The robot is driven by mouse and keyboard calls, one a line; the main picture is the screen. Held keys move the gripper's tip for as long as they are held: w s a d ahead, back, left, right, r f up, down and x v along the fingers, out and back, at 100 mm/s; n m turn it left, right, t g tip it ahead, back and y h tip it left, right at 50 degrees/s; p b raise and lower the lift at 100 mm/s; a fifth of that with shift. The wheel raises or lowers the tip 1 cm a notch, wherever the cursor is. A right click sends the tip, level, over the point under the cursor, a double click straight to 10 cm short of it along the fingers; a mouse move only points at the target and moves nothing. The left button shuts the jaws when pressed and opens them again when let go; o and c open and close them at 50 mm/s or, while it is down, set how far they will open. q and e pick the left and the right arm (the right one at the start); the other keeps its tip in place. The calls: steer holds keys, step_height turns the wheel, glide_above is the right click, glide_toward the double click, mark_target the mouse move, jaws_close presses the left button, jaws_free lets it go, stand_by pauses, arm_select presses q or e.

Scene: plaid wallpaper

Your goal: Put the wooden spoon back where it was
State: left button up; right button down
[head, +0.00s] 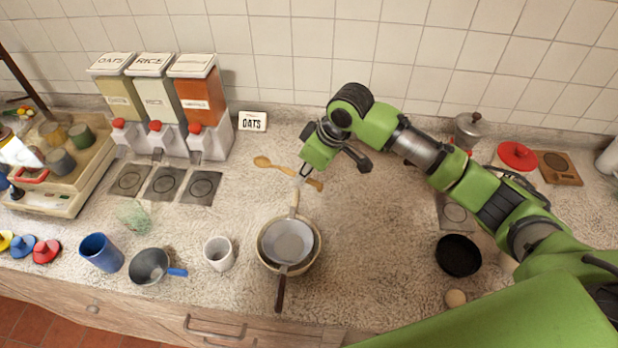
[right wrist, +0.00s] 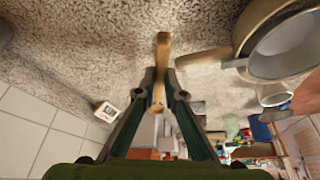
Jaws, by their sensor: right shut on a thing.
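The wooden spoon (head: 275,166) shows in the head view near the middle of the counter, its bowl to the left and its handle end to the right. My right gripper (head: 303,176) reaches down over it and is shut on its handle. In the right wrist view the spoon (right wrist: 163,48) stands out between the fingertips (right wrist: 160,78). I cannot tell whether the spoon touches the counter. My left gripper is not in view.
Just in front of the spoon stand nested pans (head: 289,241) with handles. A white mug (head: 219,253), a small saucepan (head: 149,266) and a blue cup (head: 101,252) stand to the left. A black pan (head: 458,255) lies right; counter between is clear.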

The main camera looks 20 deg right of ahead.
mark_target(304, 189)
steer(key=shift+w+d+f, duration=0.25)
steer(key=shift+d+f, duration=0.05)
steer(key=shift+f, duration=0.2)
steer(key=shift+w+d+f, duration=0.25)
steer(key=shift+f, duration=0.25)
steer(key=f, duration=0.1)
steer(key=f+p, duration=0.2)
steer(key=shift+w+d, duration=0.15)
steer(key=shift+d, duration=0.1)
steer(key=shift+f, duration=0.25)
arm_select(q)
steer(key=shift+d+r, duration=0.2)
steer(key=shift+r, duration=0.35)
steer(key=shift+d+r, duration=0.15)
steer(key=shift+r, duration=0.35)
arm_select(e)
steer(key=c, duration=2.4)
jaws_free()
steer(key=shift+f, duration=0.15)
steer(key=shift+c, duration=0.2)
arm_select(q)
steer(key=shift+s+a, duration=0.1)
arm_select(e)
steer(key=shift+o, duration=0.2)
arm_select(q)
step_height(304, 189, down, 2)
steer(key=shift+b, duration=1.05)
arm_select(e)
steer(key=v, duration=1.2)
